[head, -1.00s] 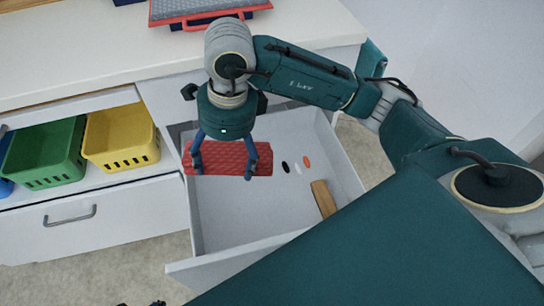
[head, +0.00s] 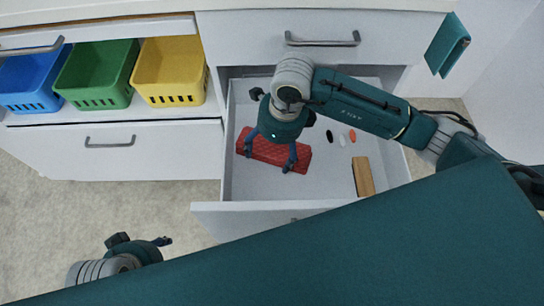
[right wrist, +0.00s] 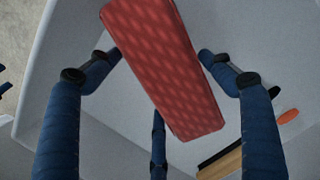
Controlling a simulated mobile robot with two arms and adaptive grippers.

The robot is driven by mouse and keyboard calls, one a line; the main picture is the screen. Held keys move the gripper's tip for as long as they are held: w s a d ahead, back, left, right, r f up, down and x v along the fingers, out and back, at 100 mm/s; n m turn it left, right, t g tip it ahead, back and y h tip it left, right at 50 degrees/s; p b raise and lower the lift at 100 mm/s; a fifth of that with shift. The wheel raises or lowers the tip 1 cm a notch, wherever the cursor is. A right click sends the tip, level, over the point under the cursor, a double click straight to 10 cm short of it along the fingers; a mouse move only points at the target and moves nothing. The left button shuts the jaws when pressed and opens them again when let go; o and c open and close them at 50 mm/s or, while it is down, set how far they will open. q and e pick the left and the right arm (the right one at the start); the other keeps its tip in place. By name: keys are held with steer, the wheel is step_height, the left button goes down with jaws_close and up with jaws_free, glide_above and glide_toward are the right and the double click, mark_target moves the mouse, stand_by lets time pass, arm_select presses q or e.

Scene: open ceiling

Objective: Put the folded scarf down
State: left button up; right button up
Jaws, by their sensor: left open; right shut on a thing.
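The folded scarf (head: 274,150) is a flat red patterned bundle. In the head view it shows over the left part of the open white drawer (head: 300,192). My right gripper (head: 270,154) is above it, pointing down, and shut on it. In the right wrist view the scarf (right wrist: 165,65) lies slanted between my blue fingers. Whether it touches the drawer floor I cannot tell. My left gripper (head: 142,243) is open and empty at the lower left, outside the drawer.
Inside the drawer, right of the scarf, are a wooden block (head: 363,177) and small black, white and orange ovals (head: 342,138). Blue (head: 28,80), green (head: 97,75) and yellow (head: 170,72) baskets stand on the shelf at left. A teal cloth (head: 447,45) hangs at the counter's right end.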

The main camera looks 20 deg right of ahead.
steer(key=shift+f+b, duration=0.3)
steer(key=shift+f, duration=1.55)
steer(key=shift+f, duration=0.1)
steer(key=o, duration=1.3)
steer(key=shift+c, duration=0.2)
